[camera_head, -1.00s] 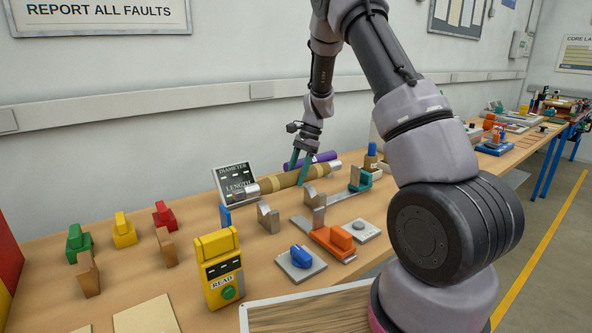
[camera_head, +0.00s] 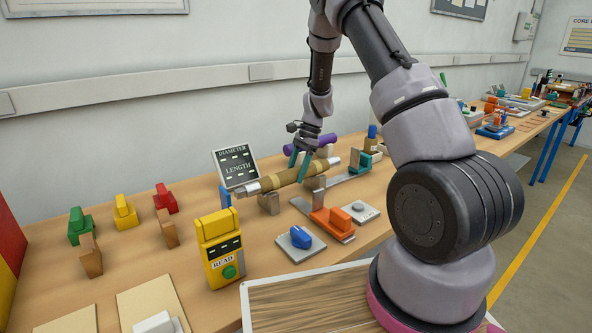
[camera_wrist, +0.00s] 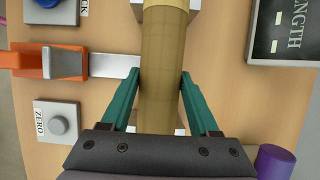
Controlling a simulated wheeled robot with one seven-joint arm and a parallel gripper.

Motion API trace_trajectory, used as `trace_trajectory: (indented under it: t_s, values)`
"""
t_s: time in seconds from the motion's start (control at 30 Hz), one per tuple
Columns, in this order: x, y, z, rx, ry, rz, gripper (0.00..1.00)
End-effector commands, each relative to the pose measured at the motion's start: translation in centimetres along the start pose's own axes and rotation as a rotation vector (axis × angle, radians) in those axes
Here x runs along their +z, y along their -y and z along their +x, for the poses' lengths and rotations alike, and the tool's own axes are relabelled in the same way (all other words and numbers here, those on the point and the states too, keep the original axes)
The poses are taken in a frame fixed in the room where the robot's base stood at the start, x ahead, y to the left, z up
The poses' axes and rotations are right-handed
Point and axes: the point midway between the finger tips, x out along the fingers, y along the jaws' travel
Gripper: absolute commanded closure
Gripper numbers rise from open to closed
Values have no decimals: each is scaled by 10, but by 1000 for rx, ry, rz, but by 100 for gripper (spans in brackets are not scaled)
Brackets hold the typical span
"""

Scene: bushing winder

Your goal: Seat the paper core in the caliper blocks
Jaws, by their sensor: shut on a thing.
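The paper core (camera_head: 289,178) is a brown cylinder with metal ends. My gripper (camera_head: 299,168) is shut on it near its middle, with teal fingers on either side; the wrist view also shows the core (camera_wrist: 163,85) between the fingertips (camera_wrist: 162,76). The core lies level across the grey caliper blocks, the left one (camera_head: 269,204) and the right one (camera_head: 317,183). It hides their notches, so I cannot tell whether it touches them or hangs just above. In the wrist view pale block edges show beside the core.
A display marked DIAMETER and LENGTH (camera_head: 235,167) stands behind the left end. A purple cylinder (camera_head: 322,142) lies behind the gripper. In front are an orange slider (camera_head: 331,224), a blue-knobbed plate (camera_head: 299,240) and a yellow reader (camera_head: 220,262). Coloured blocks stand at the left.

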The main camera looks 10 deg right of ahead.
Motion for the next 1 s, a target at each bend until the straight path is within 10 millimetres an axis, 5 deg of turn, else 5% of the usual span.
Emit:
trace_trajectory:
  t_s: [1.0]
  values:
    - [-3,1,7,-1,0,-1,100]
